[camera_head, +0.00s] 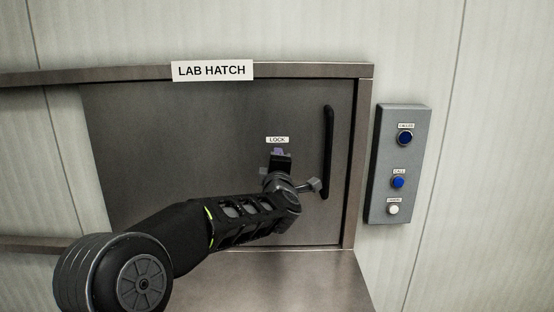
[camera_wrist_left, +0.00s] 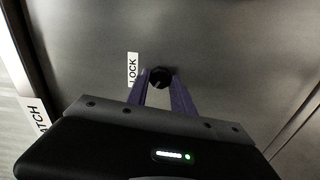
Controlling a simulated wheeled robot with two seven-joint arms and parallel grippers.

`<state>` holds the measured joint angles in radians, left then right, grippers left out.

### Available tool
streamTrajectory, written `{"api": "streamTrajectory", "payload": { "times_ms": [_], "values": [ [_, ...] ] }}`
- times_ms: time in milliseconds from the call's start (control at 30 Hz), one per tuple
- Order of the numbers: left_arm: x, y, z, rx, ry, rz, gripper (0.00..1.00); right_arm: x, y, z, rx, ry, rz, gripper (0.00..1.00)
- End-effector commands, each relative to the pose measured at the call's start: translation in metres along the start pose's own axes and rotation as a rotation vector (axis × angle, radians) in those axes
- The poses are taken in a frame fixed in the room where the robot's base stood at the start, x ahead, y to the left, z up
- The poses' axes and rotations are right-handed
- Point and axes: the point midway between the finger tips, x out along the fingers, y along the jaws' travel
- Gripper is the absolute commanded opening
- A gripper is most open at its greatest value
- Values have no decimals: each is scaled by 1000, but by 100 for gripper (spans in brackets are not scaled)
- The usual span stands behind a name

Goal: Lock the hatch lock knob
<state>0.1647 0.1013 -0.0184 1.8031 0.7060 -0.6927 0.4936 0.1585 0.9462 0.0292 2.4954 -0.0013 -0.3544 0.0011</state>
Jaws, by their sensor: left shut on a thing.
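The lock knob (camera_wrist_left: 160,77) is a small dark round knob on the grey hatch door, beside the LOCK label (camera_wrist_left: 132,69) in the left wrist view. My left gripper (camera_wrist_left: 165,84) has its two purple fingers on either side of the knob and is shut on it. In the head view my left gripper (camera_head: 278,152) reaches the hatch door (camera_head: 180,140) just below the LOCK label (camera_head: 277,140), and it hides the knob there. The knob's turn angle cannot be told. My right gripper is in neither view.
A black vertical handle (camera_head: 328,150) stands out from the door, right of my gripper. A grey button box (camera_head: 382,207) with blue and white buttons is on the wall farther right. The LAB HATCH sign (camera_head: 212,71) is on the frame above. A ledge (camera_head: 320,280) juts out below the door.

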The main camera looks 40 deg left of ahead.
Motion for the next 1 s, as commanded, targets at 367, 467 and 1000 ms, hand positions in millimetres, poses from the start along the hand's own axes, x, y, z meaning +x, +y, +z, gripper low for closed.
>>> {"api": "streamTrajectory", "payload": {
  "times_ms": [367, 467, 1000],
  "values": [
    [0, 2, 1, 358, -3, -2, 0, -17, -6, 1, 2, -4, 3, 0],
    [0, 2, 1, 452, -2, -3, 0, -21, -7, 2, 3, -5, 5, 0],
    [0, 1, 2, 926, -5, -3, 0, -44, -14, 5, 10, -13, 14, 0]
  ]
}}
